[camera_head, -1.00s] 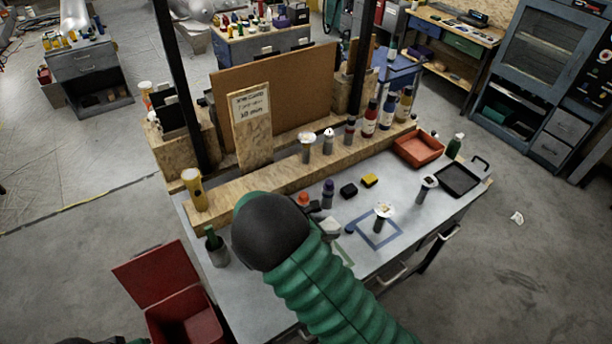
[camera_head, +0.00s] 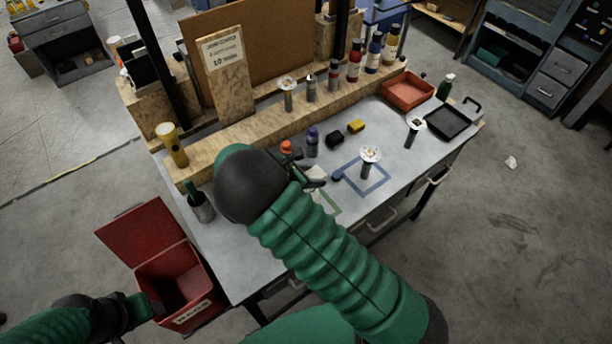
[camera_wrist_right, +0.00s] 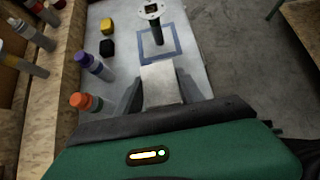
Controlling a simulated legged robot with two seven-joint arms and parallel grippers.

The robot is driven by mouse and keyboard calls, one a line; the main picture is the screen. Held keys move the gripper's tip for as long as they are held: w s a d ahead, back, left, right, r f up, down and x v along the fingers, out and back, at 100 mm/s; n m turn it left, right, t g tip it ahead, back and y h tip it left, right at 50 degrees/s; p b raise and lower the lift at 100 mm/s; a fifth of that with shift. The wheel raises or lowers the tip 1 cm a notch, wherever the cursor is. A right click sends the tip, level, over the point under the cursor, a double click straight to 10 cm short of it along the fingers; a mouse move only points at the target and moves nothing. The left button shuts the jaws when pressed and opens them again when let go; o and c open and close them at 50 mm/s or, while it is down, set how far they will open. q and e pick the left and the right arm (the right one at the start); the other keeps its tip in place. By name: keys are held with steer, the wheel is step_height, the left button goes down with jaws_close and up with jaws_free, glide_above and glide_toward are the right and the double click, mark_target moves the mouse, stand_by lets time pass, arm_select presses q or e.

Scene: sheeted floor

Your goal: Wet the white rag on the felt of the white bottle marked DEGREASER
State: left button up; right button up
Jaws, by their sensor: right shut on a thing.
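The white rag (camera_wrist_right: 160,84) is between the dark fingers of my right gripper (camera_wrist_right: 162,98), which is shut on it above the bench. In the head view the rag (camera_head: 316,178) and right gripper (camera_head: 303,179) show partly behind my green arm.
A blue taped square (camera_head: 366,178) and a green taped one lie on the bench. A black block (camera_head: 335,139), yellow block (camera_head: 356,126) and flanged post (camera_head: 368,163) stand nearby. An open red bin (camera_head: 180,277) is at the left. Bottles line the wooden ledge.

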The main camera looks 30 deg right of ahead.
steer(key=shift+d, duration=0.35)
steer(key=shift+a, duration=0.25)
steer(key=shift+w+a+r, duration=0.1)
steer(key=shift+a+r, duration=0.05)
steer(key=shift+a, duration=1.1)
steer(key=shift+d, duration=0.5)
steer(key=shift+x, duration=0.8)
steer(key=shift+a+r, duration=0.3)
steer(key=shift+a, duration=0.5)
steer(key=shift+d+f, duration=0.2)
steer(key=shift+d, duration=0.45)
arm_select(q)
steer(key=shift+a+r, duration=0.15)
steer(key=shift+a, duration=0.3)
arm_select(e)
steer(key=shift+a+r, duration=0.1)
steer(key=shift+a, duration=0.4)
arm_select(q)
steer(key=shift+d+r, duration=0.1)
steer(key=shift+d, duration=0.25)
arm_select(e)
steer(key=shift+d, duration=0.35)
